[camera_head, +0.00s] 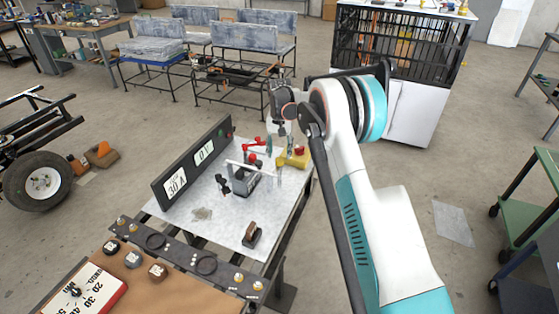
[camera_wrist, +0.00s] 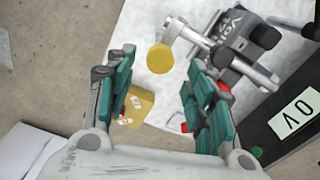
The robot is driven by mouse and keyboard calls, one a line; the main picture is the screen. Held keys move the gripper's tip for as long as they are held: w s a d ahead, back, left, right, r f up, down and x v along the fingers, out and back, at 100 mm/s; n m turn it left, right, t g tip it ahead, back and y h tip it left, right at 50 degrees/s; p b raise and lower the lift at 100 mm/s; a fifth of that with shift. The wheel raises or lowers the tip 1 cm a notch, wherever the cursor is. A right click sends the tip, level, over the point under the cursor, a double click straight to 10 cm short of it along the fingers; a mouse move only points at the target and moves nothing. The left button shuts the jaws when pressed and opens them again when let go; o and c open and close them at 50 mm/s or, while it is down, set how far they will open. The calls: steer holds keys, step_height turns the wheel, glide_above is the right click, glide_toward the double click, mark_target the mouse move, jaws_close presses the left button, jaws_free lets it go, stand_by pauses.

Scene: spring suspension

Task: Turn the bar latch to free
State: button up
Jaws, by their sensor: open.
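A dark grey device with a silver bar (camera_head: 241,166) across its top stands on the light metal table; this looks like the bar latch. In the wrist view its dark body (camera_wrist: 238,38) carries partly legible lettering, and the silver bar (camera_wrist: 190,33) runs toward a round yellow knob or disc (camera_wrist: 160,59). My gripper (camera_wrist: 163,62) is open, its teal fingers on either side of the yellow disc in the picture. I cannot tell how far apart in depth they are. In the head view, my gripper (camera_head: 281,140) is small, above the far right part of the table.
A yellow box (camera_head: 292,159) with a red button stands beside the device. A red clamp-like part (camera_head: 253,152) is behind. A black panel (camera_head: 190,165) with displays lines the table's left edge. A small brown-black block (camera_head: 251,235) lies near the front; the table surface (camera_head: 225,225) there is mostly free.

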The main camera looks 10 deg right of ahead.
mark_target(279, 159)
steer(key=shift+f+b, duration=0.45)
steer(key=shift+f, duration=1.4)
steer(key=c, duration=1.1)
